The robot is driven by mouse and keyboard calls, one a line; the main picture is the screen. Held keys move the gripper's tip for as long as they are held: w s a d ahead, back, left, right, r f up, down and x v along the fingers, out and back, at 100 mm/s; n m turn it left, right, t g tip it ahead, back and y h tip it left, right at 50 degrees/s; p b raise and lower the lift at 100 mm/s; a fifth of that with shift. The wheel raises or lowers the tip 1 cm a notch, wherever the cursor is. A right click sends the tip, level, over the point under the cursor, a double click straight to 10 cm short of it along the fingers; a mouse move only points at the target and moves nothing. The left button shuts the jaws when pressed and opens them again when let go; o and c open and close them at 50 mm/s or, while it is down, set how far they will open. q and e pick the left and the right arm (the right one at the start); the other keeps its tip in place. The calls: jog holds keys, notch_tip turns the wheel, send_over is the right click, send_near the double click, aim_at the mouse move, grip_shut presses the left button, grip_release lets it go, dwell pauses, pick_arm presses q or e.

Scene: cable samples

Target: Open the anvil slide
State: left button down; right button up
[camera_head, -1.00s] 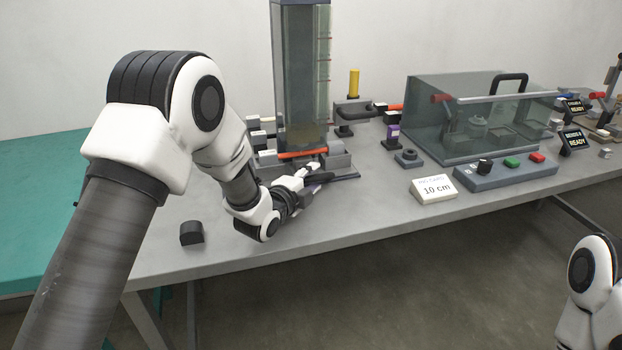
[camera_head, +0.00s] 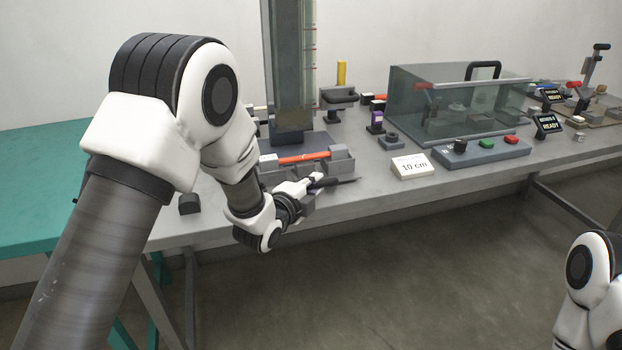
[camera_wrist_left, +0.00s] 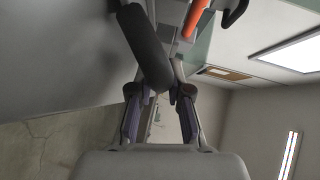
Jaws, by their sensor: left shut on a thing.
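The anvil slide (camera_head: 340,160) is a grey block assembly carrying an orange-red bar (camera_head: 303,157). It stands out in front of the clear tower (camera_head: 289,70), with a strip of base plate showing between them. A dark bar handle (camera_head: 340,181) is at its front, near the table's front edge. My left gripper (camera_head: 316,183) is shut on this handle. In the left wrist view the handle is a thick black bar (camera_wrist_left: 143,48) across the fingertips, with the orange bar (camera_wrist_left: 196,18) beyond. My right gripper is out of view; only part of its arm shows at lower right.
A clear box (camera_head: 455,105) with a black top handle stands right of the tower. A "10 cm" card (camera_head: 411,166) and a button panel (camera_head: 480,149) lie before it. Open floor lies before the table.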

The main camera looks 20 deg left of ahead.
pick_arm(q)
jog(key=shift+s+d, duration=0.1)
jog(key=shift+s, duration=0.1)
jog(key=c, duration=1.1)
grip_release()
jog(key=shift+s, duration=0.1)
jog(key=v, duration=1.2)
jog(key=shift+d+f, duration=0.1)
